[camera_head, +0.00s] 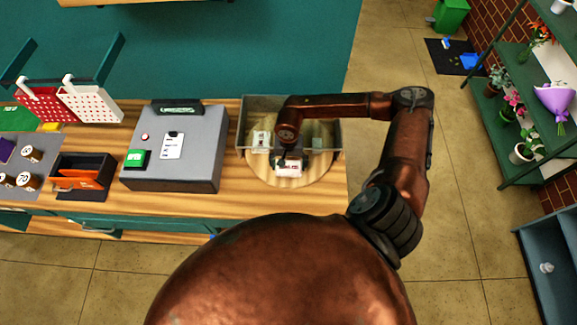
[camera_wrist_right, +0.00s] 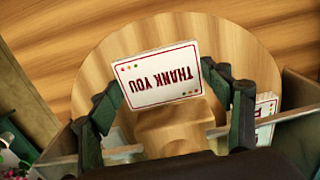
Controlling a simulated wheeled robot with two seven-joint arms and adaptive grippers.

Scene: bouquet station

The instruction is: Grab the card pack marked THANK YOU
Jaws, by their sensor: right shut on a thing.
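The card pack marked THANK YOU (camera_wrist_right: 158,75) is white with a red border and shows upside down in the right wrist view. My right gripper (camera_wrist_right: 167,80) is shut on it, one dark finger at each side. In the head view the pack (camera_head: 289,170) shows at the front of a round wooden turntable (camera_head: 290,184), with my right gripper (camera_head: 288,153) above it. I cannot tell whether the pack still touches the turntable. My left gripper is not in view.
Another white pack (camera_head: 261,139) stands at the turntable's left, and a greenish one (camera_head: 318,144) at its right. A grey machine (camera_head: 172,160) stands close to the left. A black box with orange contents (camera_head: 84,178) is farther left.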

